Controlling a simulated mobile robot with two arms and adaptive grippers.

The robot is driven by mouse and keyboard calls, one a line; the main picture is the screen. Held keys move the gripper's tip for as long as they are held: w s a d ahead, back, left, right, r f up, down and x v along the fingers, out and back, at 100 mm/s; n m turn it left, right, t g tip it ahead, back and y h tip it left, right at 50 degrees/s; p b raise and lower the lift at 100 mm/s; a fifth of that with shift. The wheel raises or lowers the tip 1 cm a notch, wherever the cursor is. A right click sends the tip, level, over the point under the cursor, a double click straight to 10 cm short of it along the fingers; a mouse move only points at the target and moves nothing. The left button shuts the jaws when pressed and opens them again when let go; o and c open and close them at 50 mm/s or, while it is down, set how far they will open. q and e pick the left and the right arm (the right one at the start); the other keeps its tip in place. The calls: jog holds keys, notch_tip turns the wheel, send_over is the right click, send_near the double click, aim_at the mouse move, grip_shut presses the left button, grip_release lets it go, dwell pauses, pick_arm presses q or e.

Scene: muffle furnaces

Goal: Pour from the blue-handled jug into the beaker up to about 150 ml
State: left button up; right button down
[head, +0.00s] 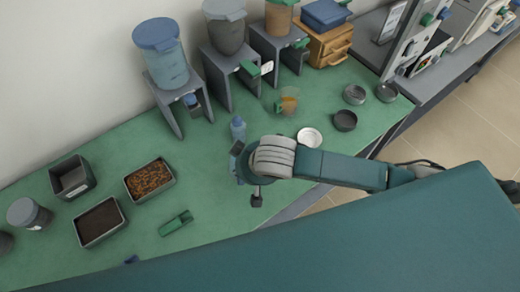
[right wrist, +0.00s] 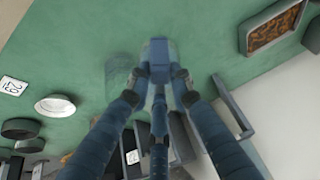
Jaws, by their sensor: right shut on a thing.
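My right gripper (head: 238,165) is over the green bench in the head view, its arm coming in from the right. In the right wrist view its dark blue fingers (right wrist: 160,76) close around a blue block-shaped part, which looks like the handle of the jug (right wrist: 158,50). A faint clear cylinder, seemingly the beaker (right wrist: 119,76), stands just left of the fingertips. Its marks and contents cannot be read. In the head view a small pale-blue shape (head: 237,128) shows just beyond the gripper; I cannot tell what it is. My left gripper is not in view.
A white dish (head: 309,137) and a dark dish (head: 345,121) lie right of the gripper. A glass vessel with amber contents (head: 288,103) stands behind them. Hoppers on grey stands (head: 165,65) line the back. Trays (head: 150,181) and a green scoop (head: 175,223) are left.

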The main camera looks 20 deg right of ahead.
jog(key=shift+r, duration=0.1)
jog(key=shift+w+d+r+p, duration=0.15)
jog(key=shift+d+r+p, duration=0.15)
jog(key=shift+p, duration=0.3)
jog(key=shift+w+d+r+g+y+p, duration=0.1)
jog(key=shift+d+g+y+p, duration=0.1)
jog(key=shift+g+y+p, duration=0.35)
jog(key=shift+w+d+r+m+y+p, duration=0.2)
jog(key=shift+d+r+m+y+p, duration=0.3)
jog(key=shift+y, duration=0.45)
jog(key=shift+r+g+y, duration=0.15)
jog(key=shift+g+y, duration=0.1)
jog(key=shift+y, duration=0.05)
